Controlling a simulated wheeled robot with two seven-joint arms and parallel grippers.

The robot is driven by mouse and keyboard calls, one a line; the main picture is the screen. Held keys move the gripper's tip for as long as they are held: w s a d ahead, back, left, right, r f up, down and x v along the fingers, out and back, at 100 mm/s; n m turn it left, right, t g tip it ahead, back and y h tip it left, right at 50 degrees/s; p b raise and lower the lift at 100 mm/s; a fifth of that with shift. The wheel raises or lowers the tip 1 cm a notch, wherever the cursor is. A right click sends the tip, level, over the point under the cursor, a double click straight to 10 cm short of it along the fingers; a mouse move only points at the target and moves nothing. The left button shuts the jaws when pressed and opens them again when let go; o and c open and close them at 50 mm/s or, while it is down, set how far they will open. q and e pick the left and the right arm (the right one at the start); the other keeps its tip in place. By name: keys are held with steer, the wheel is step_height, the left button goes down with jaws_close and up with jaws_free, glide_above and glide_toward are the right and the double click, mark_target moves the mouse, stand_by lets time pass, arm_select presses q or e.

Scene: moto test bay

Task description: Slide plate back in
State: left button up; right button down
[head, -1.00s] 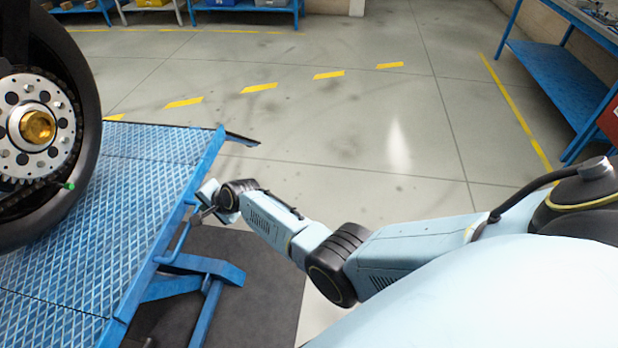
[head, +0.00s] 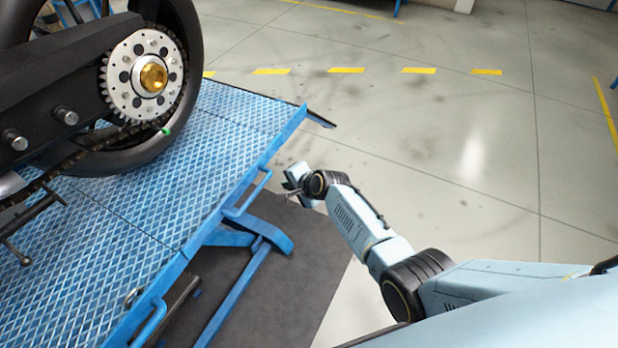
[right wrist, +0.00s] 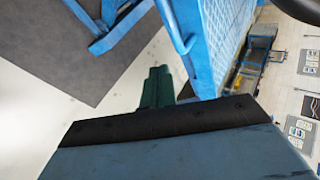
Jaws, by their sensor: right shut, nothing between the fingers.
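The blue diamond-tread deck (head: 215,140) of the lift fills the left of the head view. Seams divide it into plate sections; I cannot tell which one is the loose plate. A blue loop handle (head: 248,197) sticks out from the deck's near edge and also shows in the right wrist view (right wrist: 181,36). A second loop (head: 152,322) is lower on that edge. My right gripper (head: 287,191) is shut and empty just outside the edge, apart from the first loop. In the right wrist view its dark green fingers (right wrist: 157,86) are together. My left gripper is not in view.
A motorcycle's rear wheel (head: 190,50) and chain stand on the deck. A blue lift leg (head: 240,285) reaches down to a dark mat (head: 300,290). The grey floor (head: 430,130) right of the lift is open, with yellow dashes.

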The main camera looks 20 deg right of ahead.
steer(key=p+v, duration=0.3)
steer(key=v, duration=0.4)
steer(key=shift+s+d+r, duration=0.15)
steer(key=shift+s+r, duration=0.1)
steer(key=shift+s, duration=0.05)
steer(key=s+d+f+n+g+h+b, duration=0.1)
steer(key=s+d+f+n+g, duration=0.15)
steer(key=s+f, duration=0.8)
steer(key=s+d+f+n+g+h, duration=0.2)
steer(key=s+f+n, duration=0.2)
steer(key=s+f, duration=0.7)
steer(key=s+d+f+n+g, duration=0.1)
steer(key=s+f+n, duration=0.2)
steer(key=s, duration=0.6)
steer(key=s+d+f+n+g+b, duration=0.1)
steer(key=s+f, duration=0.3)
steer(key=s, duration=0.5)
steer(key=s+d+f+n+g+h, duration=0.1)
steer(key=s+f+n, duration=0.3)
steer(key=s, duration=0.6)
steer(key=shift+d+f+n, duration=0.3)
steer(key=shift+d+n, duration=0.05)
steer(key=shift+d, duration=0.35)
